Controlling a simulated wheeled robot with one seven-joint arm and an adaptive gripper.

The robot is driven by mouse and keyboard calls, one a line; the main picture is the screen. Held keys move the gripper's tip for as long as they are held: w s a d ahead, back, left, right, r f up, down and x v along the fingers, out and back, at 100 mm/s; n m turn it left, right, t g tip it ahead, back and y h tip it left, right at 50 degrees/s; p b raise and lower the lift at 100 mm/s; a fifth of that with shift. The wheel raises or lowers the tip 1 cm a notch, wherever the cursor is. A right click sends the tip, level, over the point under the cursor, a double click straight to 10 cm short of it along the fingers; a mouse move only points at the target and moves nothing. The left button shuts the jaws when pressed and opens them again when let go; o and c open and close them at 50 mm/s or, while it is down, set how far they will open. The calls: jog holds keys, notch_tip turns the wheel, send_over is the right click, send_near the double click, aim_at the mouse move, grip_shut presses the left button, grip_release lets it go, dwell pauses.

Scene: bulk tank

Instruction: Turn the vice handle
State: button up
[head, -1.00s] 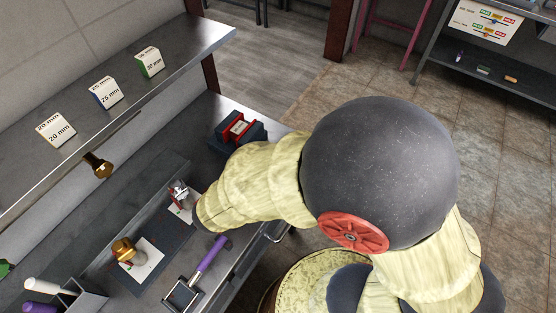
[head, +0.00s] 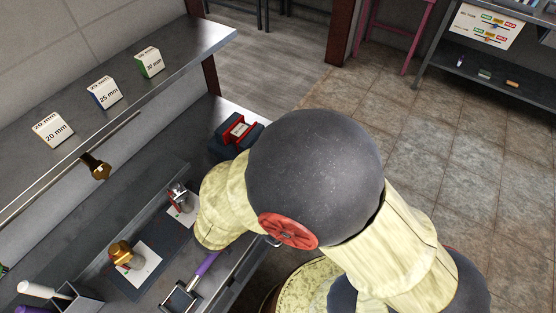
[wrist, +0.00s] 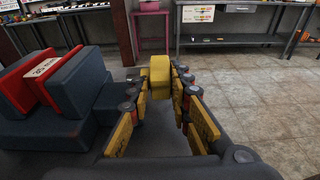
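The vice (head: 236,135) stands on the bench behind my arm, dark blue with red jaws and a white label between them. In the wrist view the vice (wrist: 60,90) fills the left side, close beside my left finger. My gripper (wrist: 159,85) points forward with its two yellow-padded fingers spread apart. A yellow block-like piece (wrist: 160,75) shows between the fingertips; it may be the handle's end, and I cannot tell whether the fingers touch it. The rest of the handle is hidden. In the head view my forearm hides the gripper.
A purple-handled tool (head: 205,264), a brass piece (head: 122,252) and a small metal device (head: 179,196) lie on the bench near my arm. A shelf (head: 190,48) with size-marked blocks runs above. Open tiled floor lies to the right.

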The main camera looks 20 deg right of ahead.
jog(key=o, duration=0.4)
jog(key=v, duration=1.2)
dwell(0.3)
